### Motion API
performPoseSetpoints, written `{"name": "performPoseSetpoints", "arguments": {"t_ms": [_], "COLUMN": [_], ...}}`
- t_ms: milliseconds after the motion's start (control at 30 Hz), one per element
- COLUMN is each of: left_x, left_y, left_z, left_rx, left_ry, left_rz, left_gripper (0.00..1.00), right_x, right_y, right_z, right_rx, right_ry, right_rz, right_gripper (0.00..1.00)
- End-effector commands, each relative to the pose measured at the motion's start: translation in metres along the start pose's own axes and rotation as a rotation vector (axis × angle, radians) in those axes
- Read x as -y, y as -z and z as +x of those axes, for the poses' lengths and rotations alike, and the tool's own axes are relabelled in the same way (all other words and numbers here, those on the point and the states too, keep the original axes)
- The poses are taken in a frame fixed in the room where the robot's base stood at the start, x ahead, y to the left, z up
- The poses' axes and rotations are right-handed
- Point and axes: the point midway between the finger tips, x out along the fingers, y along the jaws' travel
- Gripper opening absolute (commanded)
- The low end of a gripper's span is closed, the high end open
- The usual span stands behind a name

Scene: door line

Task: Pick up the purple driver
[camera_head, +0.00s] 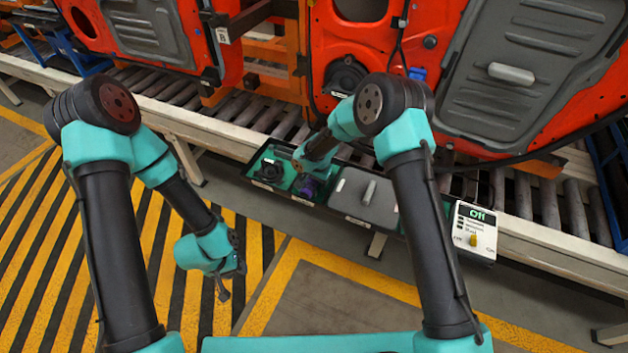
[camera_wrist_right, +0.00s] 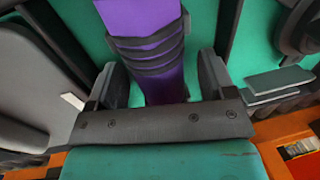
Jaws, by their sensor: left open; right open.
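The purple driver (camera_wrist_right: 145,60) has a purple body with black ribbed bands. In the right wrist view it lies between the two fingers of my right gripper (camera_wrist_right: 158,85), which is open; a gap shows beside the driver. In the head view the driver (camera_head: 308,188) is a small purple patch in a teal-lined compartment of the black tray (camera_head: 345,214), partly hidden by my right wrist. My right gripper points down at it there. My left gripper (camera_head: 222,288) is open and empty over the striped floor, well away from the tray.
A dark tool (camera_head: 268,170) sits in the compartment left of the driver. A grey lidded box (camera_head: 363,197) is to its right, then a white control panel (camera_head: 474,232). Red door panels (camera_head: 335,50) stand behind, above the roller conveyor (camera_head: 250,115).

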Motion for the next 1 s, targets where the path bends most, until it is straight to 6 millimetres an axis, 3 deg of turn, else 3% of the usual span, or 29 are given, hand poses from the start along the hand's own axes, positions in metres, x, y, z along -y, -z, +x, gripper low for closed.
{"name": "performPoseSetpoints", "arguments": {"t_ms": [100,867,1000], "left_x": [0.0000,0.0000,0.0000], "left_y": [0.0000,0.0000,0.0000], "left_z": [0.0000,0.0000,0.0000], "left_rx": [0.000,0.000,0.000], "left_ry": [0.000,0.000,0.000], "left_rz": [0.000,0.000,0.000], "left_gripper": [0.43,0.43,0.43], "right_x": [0.0000,0.0000,0.0000], "right_y": [0.0000,0.0000,0.0000], "right_z": [-0.0001,-0.0002,-0.0002], "right_rx": [0.000,0.000,0.000], "right_ry": [0.000,0.000,0.000], "right_rz": [0.000,0.000,0.000], "right_gripper": [0.74,0.01,0.00]}}
